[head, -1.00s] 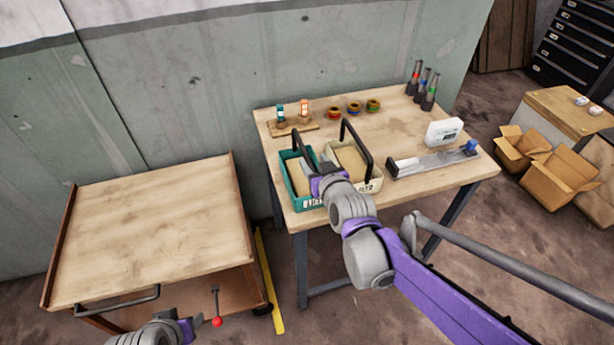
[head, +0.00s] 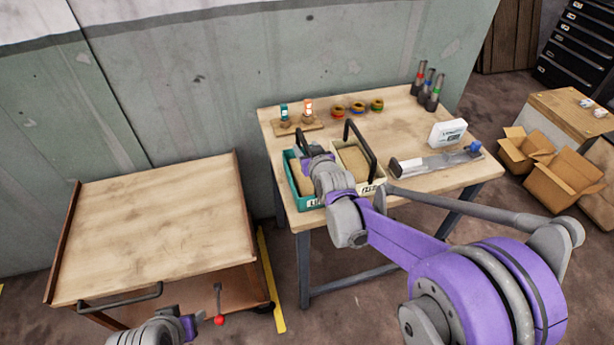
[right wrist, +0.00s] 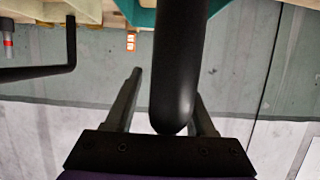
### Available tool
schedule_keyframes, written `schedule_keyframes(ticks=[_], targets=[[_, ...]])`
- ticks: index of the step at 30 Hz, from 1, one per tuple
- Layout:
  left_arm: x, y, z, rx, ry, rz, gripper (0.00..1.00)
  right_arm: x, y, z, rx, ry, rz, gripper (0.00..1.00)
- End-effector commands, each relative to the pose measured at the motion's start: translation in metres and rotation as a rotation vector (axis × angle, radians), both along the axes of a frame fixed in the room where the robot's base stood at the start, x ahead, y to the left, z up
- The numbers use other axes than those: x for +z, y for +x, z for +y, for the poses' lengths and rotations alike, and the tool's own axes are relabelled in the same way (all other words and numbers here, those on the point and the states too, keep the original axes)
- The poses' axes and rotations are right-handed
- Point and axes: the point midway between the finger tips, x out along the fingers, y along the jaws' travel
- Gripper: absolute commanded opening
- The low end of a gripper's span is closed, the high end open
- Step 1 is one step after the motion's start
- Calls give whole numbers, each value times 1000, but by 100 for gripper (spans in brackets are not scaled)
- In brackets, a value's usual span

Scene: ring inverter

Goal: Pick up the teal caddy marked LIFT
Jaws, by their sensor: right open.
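The teal caddy (head: 293,186) stands upright on the workbench, left of a cream caddy (head: 372,186). Its front label is partly hidden by my arm. My right gripper (head: 303,153) is over the teal caddy at its dark handle, most of which it hides in the head view. In the right wrist view, the thick black handle (right wrist: 179,60) runs between the two fingers of the open right gripper (right wrist: 165,95). A teal edge (right wrist: 225,8) shows at the top there. My left gripper (head: 188,326) is low at the bottom edge; its fingers cannot be made out.
The cream caddy's raised black handle (head: 361,143) is close to the right of my right gripper. Behind stand a small wooden stand (head: 297,128) and coloured rings (head: 357,108). A clear-topped tray (head: 437,162) lies to the right. A cart (head: 150,225) with a bare top stands left.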

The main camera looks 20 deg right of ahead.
Motion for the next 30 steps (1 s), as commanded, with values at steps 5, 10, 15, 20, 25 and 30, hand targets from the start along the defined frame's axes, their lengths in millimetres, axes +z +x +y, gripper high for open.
schedule_keyframes(ticks=[5,10,15,20,25,30], targets=[[0,0,0,0,0,0,52,0,0,0,0,0,0,51],[0,0,0,0,0,0,52,0,-1,0,0,0,0,20],[0,0,0,0,0,0,52,0,-1,0,0,0,0,0],[0,0,0,0,0,0,52,0,-1,0,0,0,0,0],[0,0,0,0,0,0,52,0,-1,0,0,0,0,0],[0,0,0,0,0,0,52,0,-1,0,0,0,0,0]])
